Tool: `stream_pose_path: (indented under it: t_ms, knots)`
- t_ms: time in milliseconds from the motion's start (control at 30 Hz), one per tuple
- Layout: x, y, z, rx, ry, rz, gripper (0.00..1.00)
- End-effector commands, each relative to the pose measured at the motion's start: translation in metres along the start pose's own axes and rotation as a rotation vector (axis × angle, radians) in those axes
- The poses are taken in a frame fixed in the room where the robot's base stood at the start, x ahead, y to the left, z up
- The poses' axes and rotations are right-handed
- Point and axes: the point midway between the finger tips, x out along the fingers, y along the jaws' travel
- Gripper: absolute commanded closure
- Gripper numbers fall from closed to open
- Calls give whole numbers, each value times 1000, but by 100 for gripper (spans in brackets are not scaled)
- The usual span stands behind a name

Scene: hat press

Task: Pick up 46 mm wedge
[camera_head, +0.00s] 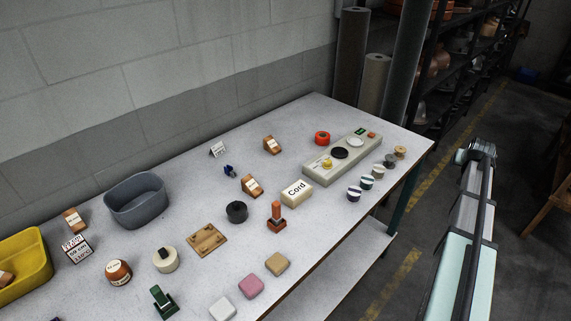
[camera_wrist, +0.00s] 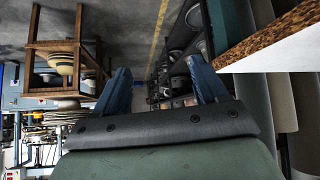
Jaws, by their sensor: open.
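Several brown wooden wedge-like blocks with white labels lie on the table: one at the left (camera_head: 75,220), one near the middle (camera_head: 252,186), and one farther back (camera_head: 272,145). Their label text is too small to read, so I cannot tell which is the 46 mm wedge. Another brown block (camera_head: 6,277) shows partly inside the yellow bin (camera_head: 38,275). My gripper (camera_wrist: 162,82) is open and empty in the wrist view, its two blue fingers apart. It faces the floor and shelving beside the table, away from the blocks. My arm stands off the table's right side in the head view.
On the table (camera_head: 330,118) are a grey tub (camera_head: 137,201), a block marked Cord (camera_head: 297,193), a long grey panel (camera_head: 341,158), an orange upright piece (camera_head: 277,216) and a wooden plate (camera_head: 207,240). The table corner (camera_wrist: 285,50) is close to my right finger in the wrist view.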

Motion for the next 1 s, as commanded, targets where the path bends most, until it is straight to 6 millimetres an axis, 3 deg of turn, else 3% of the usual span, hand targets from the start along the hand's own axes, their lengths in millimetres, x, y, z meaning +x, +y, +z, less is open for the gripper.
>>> stream_pose_path:
  t_ms: [133, 233, 300, 467, 667, 1000]
  knots:
    - [-13, 3, -35, -1, 39, 3, 28]
    - [-22, -6, -57, -9, 57, -4, 28]
    - [-26, -25, -71, -22, 61, -20, 28]
    - [-31, -71, -85, -51, 48, -58, 28]
    - [-34, -154, -90, -104, 8, -122, 28]
    - [-60, -339, -77, -232, -95, -252, 28]
